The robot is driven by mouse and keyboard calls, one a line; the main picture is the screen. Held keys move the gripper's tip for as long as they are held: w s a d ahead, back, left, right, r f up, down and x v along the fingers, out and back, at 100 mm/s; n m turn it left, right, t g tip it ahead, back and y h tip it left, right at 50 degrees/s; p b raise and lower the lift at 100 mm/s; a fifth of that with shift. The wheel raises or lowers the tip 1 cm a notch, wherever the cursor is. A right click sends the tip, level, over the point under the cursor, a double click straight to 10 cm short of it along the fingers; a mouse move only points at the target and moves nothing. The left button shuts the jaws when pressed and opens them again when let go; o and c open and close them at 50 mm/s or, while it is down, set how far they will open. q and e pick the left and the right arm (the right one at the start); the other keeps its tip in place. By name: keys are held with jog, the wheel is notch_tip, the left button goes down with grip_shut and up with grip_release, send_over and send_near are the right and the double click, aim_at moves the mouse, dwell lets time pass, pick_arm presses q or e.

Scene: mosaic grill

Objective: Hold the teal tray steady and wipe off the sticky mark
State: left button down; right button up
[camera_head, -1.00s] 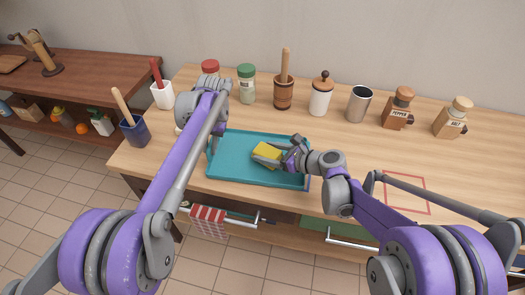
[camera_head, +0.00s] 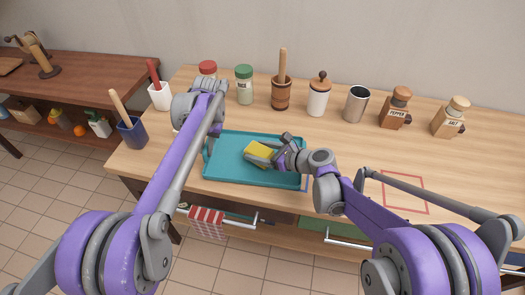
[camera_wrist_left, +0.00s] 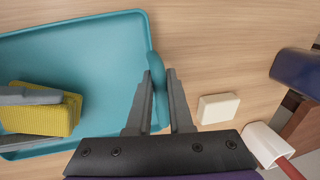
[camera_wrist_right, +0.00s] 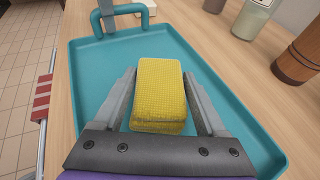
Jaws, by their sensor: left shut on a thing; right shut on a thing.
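The teal tray (camera_head: 225,172) lies flat on the wooden counter. My left gripper (camera_wrist_left: 160,78) is shut on the handle (camera_wrist_left: 157,95) at the tray's left end; my own arm mostly hides this grip in the head view. My right gripper (camera_wrist_right: 159,78) is shut on a yellow sponge (camera_wrist_right: 157,95), which also shows in the head view (camera_head: 259,149). The sponge is over the middle of the tray, low at its floor; I cannot tell whether it touches. I see no sticky mark on the visible tray floor; the area under the sponge is hidden.
A white block (camera_wrist_left: 218,107) lies beside the tray's left end. A blue cup (camera_head: 133,132) and white cup (camera_head: 159,96) stand left. Jars, a metal cup (camera_head: 356,104) and pepper (camera_head: 397,109) and salt (camera_head: 450,118) mills line the back. A red outlined square (camera_head: 404,193) is clear.

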jog(key=shift+r, duration=3.05)
jog(key=shift+r, duration=1.5)
jog(key=w+d+r+m+t+h, duration=0.2)
jog(key=w+d, duration=0.2)
jog(key=d, duration=0.4)
jog(key=w+d+r+m+t+h, duration=0.2)
jog(key=w+d+m, duration=0.15)
jog(key=d, duration=0.55)
notch_tip(320, 180, up, 3)
jog(key=m+t+h, duration=0.1)
jog(key=m+h, duration=0.3)
jog(key=h, duration=0.1)
send_over(352, 137)
jog(key=shift+n, duration=0.25)
notch_tip(352, 137, down, 17)
